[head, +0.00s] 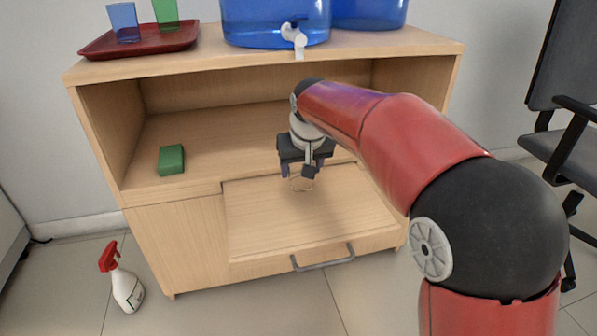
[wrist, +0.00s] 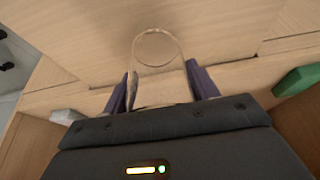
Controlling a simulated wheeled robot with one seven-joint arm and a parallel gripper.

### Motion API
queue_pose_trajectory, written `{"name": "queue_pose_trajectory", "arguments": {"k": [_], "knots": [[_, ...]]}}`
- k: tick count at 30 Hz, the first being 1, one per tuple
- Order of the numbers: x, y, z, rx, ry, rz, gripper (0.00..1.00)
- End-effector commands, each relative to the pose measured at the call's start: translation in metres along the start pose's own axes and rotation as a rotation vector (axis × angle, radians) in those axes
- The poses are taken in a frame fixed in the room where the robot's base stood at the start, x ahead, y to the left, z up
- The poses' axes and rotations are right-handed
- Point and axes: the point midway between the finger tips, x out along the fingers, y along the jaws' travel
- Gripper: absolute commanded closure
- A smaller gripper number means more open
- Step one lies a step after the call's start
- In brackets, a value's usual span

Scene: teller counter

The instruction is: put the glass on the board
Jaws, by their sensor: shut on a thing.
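The clear glass (head: 301,183) is held between the two fingers of my gripper (head: 303,172). In the wrist view the glass (wrist: 160,72) shows between the dark purple fingers, with its round end pointing away from my gripper (wrist: 161,88). The board (head: 265,222) is a pale wooden panel pulled out at the front of the cabinet, with a grey handle at its front edge. The glass is over the back middle of the board; I cannot tell whether it touches it. The board surface also fills much of the wrist view (wrist: 85,40).
A green block (head: 171,160) lies on the open shelf at left. A red tray (head: 150,44) with blue and green cups and blue dispensers (head: 262,25) stand on top. A spray bottle (head: 126,289) is on the floor. The front of the board is clear.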

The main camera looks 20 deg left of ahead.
Motion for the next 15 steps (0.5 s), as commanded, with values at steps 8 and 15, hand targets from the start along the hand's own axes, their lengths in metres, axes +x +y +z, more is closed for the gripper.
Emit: {"name": "queue_pose_trajectory", "arguments": {"k": [8,15], "knots": [[0.008,-0.001,-0.022,0.001,0.001,-0.001,0.68],[0.04,-0.001,-0.011,0.0,-0.001,0.0,0.68]]}}
